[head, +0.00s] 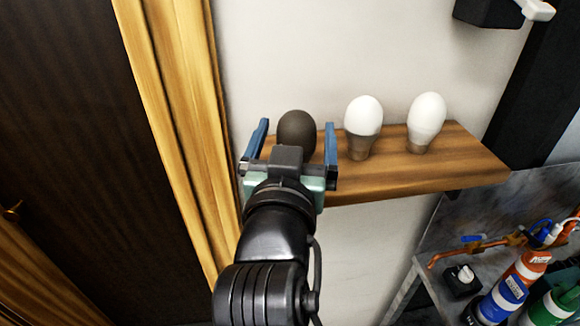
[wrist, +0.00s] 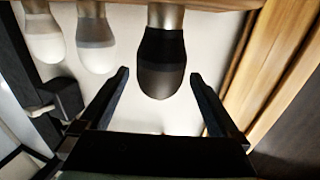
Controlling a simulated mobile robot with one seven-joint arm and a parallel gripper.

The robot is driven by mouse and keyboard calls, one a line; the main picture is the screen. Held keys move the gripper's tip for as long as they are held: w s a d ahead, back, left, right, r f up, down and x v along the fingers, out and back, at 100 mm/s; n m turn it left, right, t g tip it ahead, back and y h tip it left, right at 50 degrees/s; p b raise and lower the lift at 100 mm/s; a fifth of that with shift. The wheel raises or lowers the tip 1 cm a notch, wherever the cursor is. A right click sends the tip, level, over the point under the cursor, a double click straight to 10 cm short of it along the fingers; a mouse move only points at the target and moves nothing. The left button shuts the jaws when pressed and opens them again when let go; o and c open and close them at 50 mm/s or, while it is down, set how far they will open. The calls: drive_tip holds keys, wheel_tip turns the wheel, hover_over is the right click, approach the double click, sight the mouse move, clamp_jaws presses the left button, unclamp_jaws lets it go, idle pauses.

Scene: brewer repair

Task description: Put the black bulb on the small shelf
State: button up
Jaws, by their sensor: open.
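The black bulb (head: 296,130) stands upright at the left end of the small wooden shelf (head: 410,182). My gripper (head: 295,140) is open, with one blue finger on each side of the bulb. In the wrist view the black bulb (wrist: 162,65) appears upside down between my open fingers (wrist: 160,78), with visible gaps on both sides. Neither finger is seen touching it. The bulb's lower part is hidden behind my gripper in the head view.
Two white bulbs, one in the middle (head: 363,125) and one at the right (head: 426,120), stand on the same shelf. A wooden door frame (head: 175,110) is close on the left. A grey workbench (head: 440,245) with red-blue (head: 510,290) and green (head: 558,305) canisters is at lower right.

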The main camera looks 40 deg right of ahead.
sight(294, 137)
drive_tip(key=p+v, duration=0.1)
drive_tip(key=v, duration=0.4)
drive_tip(key=shift+r, duration=0.2)
drive_tip(key=p+v, duration=0.2)
drive_tip(key=shift+s+a+f+p, duration=0.1)
drive_tip(key=shift+s+f+p, duration=0.05)
drive_tip(key=shift+p, duration=0.25)
drive_tip(key=w+a+r+n+t+y, duration=0.3)
drive_tip(key=w+a+r+t, duration=0.3)
drive_tip(key=r, duration=0.4)
drive_tip(key=s+a+r+n+t+y, duration=0.2)
drive_tip(key=a+r+n+t+y, duration=0.1)
drive_tip(key=a+r, duration=0.4)
drive_tip(key=s+a+r+n+t+y, duration=0.2)
drive_tip(key=a+r+t+y, duration=0.4)
drive_tip(key=r, duration=0.7)
drive_tip(key=shift+a+n+y, duration=0.7)
drive_tip(key=shift+a+n, duration=0.1)
drive_tip(key=shift+a, duration=0.45)
drive_tip(key=shift+f, duration=0.1)
